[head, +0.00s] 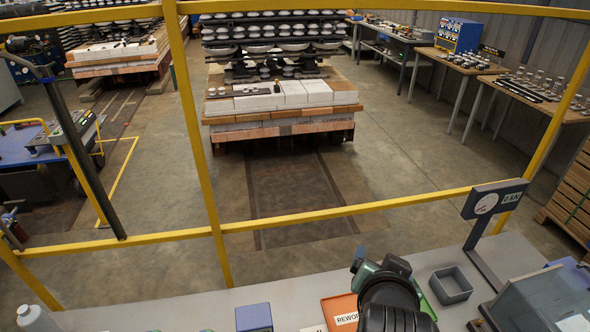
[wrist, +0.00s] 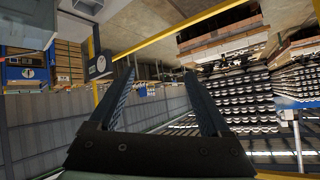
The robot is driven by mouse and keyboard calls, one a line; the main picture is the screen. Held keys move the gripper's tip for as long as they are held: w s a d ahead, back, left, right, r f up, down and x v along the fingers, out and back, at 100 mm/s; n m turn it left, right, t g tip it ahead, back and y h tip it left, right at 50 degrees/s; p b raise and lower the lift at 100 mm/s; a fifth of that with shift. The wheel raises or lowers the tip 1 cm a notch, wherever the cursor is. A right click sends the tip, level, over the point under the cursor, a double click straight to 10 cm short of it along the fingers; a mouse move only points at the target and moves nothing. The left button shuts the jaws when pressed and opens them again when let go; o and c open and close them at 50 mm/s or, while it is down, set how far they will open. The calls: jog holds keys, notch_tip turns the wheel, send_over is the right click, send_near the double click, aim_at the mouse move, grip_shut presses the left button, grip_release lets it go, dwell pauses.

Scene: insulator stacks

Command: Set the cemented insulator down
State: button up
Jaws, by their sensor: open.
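My gripper (wrist: 160,75) is open in the wrist view, with its two dark fingers spread and nothing between them. In the head view my arm reaches over the near grey bench (head: 290,292), and the dark end of the gripper (head: 360,256) shows small there. I cannot pick out the cemented insulator on the bench or at the gripper. An orange tray marked REWORK (head: 341,309) lies left of my arm. A green tray (head: 425,300) is mostly hidden behind my arm. An open grey box (head: 452,285) stands right of it.
A force gauge reading 0 kN (head: 487,204) rises at the bench's right. A yellow railing (head: 350,210) runs beyond the bench. A loaded kiln car (head: 285,110) stands on the floor behind.

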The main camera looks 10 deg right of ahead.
jog(key=w+a+r+n+t, duration=0.1)
jog(key=a+r+t, duration=0.2)
jog(key=r, duration=0.6)
jog(key=w+a+r+n+t, duration=0.1)
jog(key=a+r+n+t, duration=0.2)
jog(key=r, duration=0.5)
jog(key=w+a+r+t, duration=0.1)
jog(key=a+r+t, duration=0.25)
jog(key=r, duration=0.55)
jog(key=s+a+r+n+t+y, duration=0.2)
jog(key=s+a+r+t, duration=0.2)
jog(key=r, duration=0.5)
jog(key=s+a+r+n+t+y, duration=0.2)
jog(key=s+a+r+t, duration=0.2)
jog(key=s+r, duration=0.3)
notch_tip(320, 180, up, 3)
jog(key=shift+s+a+f, duration=0.1)
jog(key=shift+s+a, duration=0.05)
jog(key=shift+a, duration=0.35)
